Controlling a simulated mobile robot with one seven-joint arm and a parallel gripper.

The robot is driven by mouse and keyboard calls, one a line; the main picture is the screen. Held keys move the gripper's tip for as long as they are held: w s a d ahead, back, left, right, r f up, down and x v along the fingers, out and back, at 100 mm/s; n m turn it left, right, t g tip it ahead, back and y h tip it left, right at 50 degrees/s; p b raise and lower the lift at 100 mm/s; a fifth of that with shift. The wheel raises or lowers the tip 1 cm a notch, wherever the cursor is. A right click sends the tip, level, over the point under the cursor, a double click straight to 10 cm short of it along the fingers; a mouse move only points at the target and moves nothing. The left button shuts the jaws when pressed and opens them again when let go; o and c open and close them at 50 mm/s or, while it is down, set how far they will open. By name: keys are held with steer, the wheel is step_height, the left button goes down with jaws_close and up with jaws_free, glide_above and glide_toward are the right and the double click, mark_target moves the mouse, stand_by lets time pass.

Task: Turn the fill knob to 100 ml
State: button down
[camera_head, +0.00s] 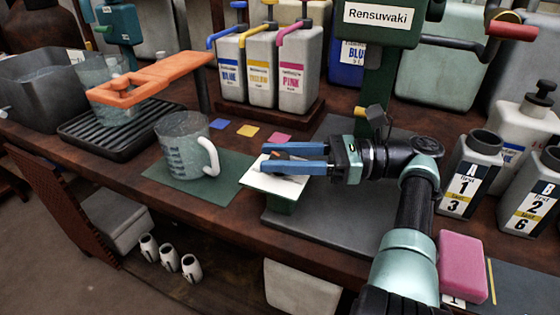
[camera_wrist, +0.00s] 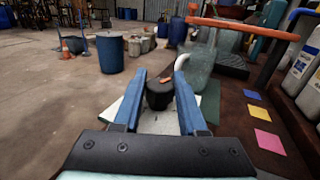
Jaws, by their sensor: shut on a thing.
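The fill knob (camera_wrist: 158,96) is dark and round with an orange mark on top, seen in the wrist view between my blue fingers. My gripper (camera_wrist: 160,82) is shut on it. In the head view my gripper (camera_head: 268,157) reaches in from the right over a tilted white plate (camera_head: 262,184) on a green stand, and the fingers mostly hide the knob. The scale marks on the plate cannot be read. A clear measuring jug (camera_head: 183,150) with a white handle stands on a green mat just left of the plate. It also shows in the wrist view (camera_wrist: 197,68).
Blue, yellow and pink bottles (camera_head: 262,68) stand behind. An orange-armed fixture (camera_head: 150,78) stands over a black drip tray (camera_head: 110,135) at left. Numbered bottles (camera_head: 470,178) and a pink block (camera_head: 461,267) are at right.

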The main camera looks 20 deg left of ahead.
steer(key=shift+s+f, duration=0.1)
steer(key=shift+f, duration=0.05)
steer(key=shift+c, duration=2.3)
jaws_free()
steer(key=shift+r+p, duration=0.25)
steer(key=shift+p, duration=0.4)
steer(key=shift+r+m+t+p, duration=0.1)
steer(key=shift+m+t+p, duration=0.25)
steer(key=shift+p, duration=0.2)
